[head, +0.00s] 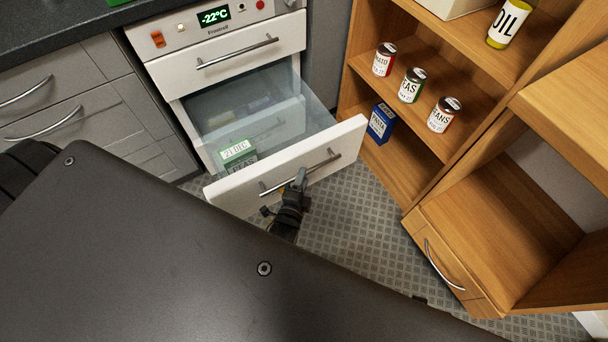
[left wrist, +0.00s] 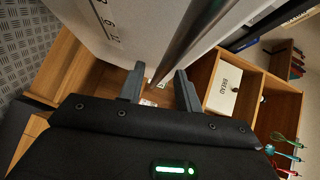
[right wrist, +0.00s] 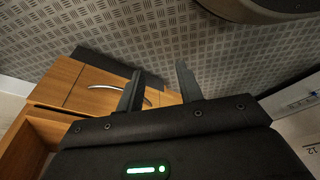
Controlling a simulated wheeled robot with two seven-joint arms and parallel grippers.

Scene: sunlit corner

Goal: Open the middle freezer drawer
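The white freezer (head: 180,50) stands at the back with a -22°C display. Its top drawer (head: 235,60) is shut. The drawer below it, with its white front (head: 235,192), is pulled well out and shows its clear sides. A green-and-white box marked PEAS (head: 238,155) lies inside. My left gripper (head: 300,180) is at the middle of this drawer's bar handle (head: 325,162). In the left wrist view its fingers (left wrist: 158,88) are apart, with a metal bar (left wrist: 190,40) reaching toward the gap; contact is unclear. My right gripper (right wrist: 158,82) is open and empty, over the floor.
A wooden shelf unit (head: 425,150) with cans (head: 410,85) and a blue pasta box (head: 381,123) stands close to the drawer's right end. Grey cabinets (head: 65,95) are on the left. Patterned floor (head: 350,225) is free between drawer and shelf.

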